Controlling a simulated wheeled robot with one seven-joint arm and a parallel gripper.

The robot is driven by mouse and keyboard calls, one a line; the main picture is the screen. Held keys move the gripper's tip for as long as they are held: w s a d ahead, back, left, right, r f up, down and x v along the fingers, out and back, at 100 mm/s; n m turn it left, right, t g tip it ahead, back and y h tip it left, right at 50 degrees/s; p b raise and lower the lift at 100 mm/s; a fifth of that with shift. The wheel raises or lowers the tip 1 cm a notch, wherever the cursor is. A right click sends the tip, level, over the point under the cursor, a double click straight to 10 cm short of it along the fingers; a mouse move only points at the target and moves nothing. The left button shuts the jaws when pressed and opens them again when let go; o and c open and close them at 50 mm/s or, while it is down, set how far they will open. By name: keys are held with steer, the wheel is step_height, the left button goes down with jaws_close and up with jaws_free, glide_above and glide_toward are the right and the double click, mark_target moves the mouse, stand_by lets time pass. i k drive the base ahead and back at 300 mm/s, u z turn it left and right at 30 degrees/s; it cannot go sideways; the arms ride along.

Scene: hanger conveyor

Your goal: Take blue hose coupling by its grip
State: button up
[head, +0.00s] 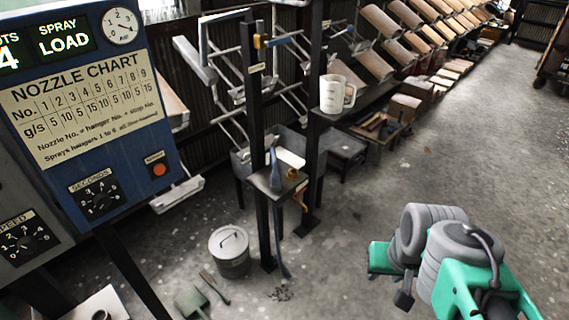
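A blue hose coupling (275,168) stands upright at a small shelf on the dark post, left of the picture's middle. A dark blue hose (281,250) shows below the shelf and runs down toward the floor. The coupling is small here, and I cannot make out its grip clearly. My grey and green arm is folded at the lower right, well apart from the coupling. The end of my arm, with my gripper (404,296), is seen only in part. Its fingers are not clear, and I see nothing held in it.
A blue control panel (80,95) fills the left. A lidded metal bucket (229,262) stands on the floor. A white jug (332,94) sits on a ledge behind. Floor between arm and post is clear.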

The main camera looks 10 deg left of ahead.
mark_target(275, 177)
steer(key=u, duration=0.25)
steer(key=i, duration=0.8)
steer(key=u, duration=1.3)
steer(key=i, duration=0.65)
steer(key=u, duration=0.7)
